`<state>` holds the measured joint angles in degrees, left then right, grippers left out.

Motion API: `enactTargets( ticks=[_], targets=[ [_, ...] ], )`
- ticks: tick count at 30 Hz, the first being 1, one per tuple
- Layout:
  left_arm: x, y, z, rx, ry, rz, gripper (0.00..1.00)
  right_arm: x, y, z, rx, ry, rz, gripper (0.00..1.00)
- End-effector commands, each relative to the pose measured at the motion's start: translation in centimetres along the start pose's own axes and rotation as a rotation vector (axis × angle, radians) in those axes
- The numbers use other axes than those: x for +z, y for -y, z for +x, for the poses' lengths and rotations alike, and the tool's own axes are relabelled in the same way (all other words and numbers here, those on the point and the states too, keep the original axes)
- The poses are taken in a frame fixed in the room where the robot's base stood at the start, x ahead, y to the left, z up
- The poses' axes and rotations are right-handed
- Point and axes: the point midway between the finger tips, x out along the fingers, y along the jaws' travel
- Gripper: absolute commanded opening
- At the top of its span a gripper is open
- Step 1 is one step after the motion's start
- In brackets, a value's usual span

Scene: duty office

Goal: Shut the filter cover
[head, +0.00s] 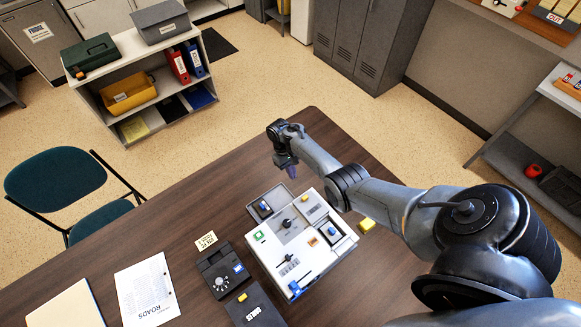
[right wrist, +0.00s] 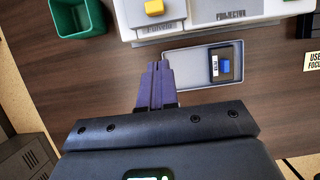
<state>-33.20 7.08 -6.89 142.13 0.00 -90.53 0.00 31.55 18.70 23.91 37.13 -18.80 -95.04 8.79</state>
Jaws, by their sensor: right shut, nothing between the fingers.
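The white projector (head: 285,249) stands on the brown desk, with knobs, a slider and small panels on its top. Its edge, labelled PROJECTOR (right wrist: 230,15), shows at the top of the right wrist view. An open compartment (head: 345,249) with a blue-knobbed block shows at its right. I cannot tell for sure which part is the filter cover. Beside the projector lies a shallow grey tray (head: 257,214) holding a black block with a blue knob (right wrist: 225,67). My right gripper (head: 292,172) is shut and empty, above the desk beyond the projector; its fingers (right wrist: 159,68) show left of the tray.
A yellow block (head: 367,225) sits right of the projector, near my right arm. A green container (right wrist: 75,17) is at the upper left of the wrist view. Dark boxes (head: 218,271), a card (head: 206,241) and paper (head: 147,290) lie left.

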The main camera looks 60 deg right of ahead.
Motion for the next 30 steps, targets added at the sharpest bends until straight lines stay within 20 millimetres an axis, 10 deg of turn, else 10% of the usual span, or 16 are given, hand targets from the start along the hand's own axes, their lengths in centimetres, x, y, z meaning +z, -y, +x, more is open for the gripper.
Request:
enactTargets(
  ticks=[7,30],
  targets=[
    [0.4,0.1,1.1,-0.003,0.001,0.004,0.56,-0.1,0.0,5.1,0.001,0.001,0.0,0.0],
    [-0.8,-0.1,-2.3,0.007,0.0,-0.009,0.56,3.7,-0.1,6.3,0.001,-0.001,0.001,0.0]
  ],
)
